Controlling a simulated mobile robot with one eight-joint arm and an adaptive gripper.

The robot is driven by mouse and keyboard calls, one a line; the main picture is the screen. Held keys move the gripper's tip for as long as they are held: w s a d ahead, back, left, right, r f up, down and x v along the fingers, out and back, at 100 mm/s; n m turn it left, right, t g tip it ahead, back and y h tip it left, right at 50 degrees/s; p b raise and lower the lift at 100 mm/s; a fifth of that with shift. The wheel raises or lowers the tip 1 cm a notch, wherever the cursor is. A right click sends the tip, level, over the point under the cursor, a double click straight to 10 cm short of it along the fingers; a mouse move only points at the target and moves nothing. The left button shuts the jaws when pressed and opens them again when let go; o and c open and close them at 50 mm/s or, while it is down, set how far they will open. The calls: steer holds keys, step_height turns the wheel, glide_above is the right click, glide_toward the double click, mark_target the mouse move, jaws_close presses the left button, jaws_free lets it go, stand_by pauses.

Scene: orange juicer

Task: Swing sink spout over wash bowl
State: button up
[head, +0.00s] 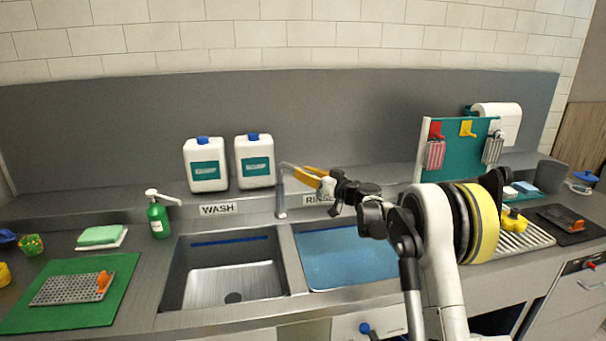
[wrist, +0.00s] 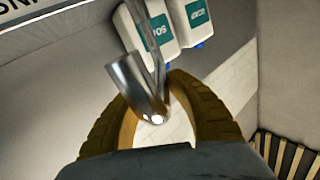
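The metal sink spout (head: 299,175) rises from its post behind the divide between the two bowls and points right and forward, toward the rinse side. The wash bowl (head: 232,284), behind which stands the WASH label, is the left, empty steel one. My gripper (head: 314,180) is at the spout's end. In the wrist view the spout's end (wrist: 138,90) lies between my two yellow-brown fingers (wrist: 150,90) and covers part of the left one. The fingertips stand apart, about a spout's width. Whether they touch or grip the spout cannot be told.
The rinse bowl (head: 345,255) with a blue bottom is on the right under my arm. Two white jugs (head: 205,165) stand behind the wash bowl. A green soap bottle (head: 158,218) stands left of it. Air above the wash bowl is clear.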

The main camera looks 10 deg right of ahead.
jaws_close()
steer(key=a+m+g+h+p, duration=0.1)
steer(key=a+m+h+p, duration=0.1)
steer(key=a+m+h, duration=1.2)
steer(key=shift+w+a+m+h, duration=0.15)
steer(key=shift+w+m+h, duration=0.25)
steer(key=shift+h, duration=3.4)
steer(key=shift+r, duration=0.1)
steer(key=o, duration=0.7)
jaws_free()
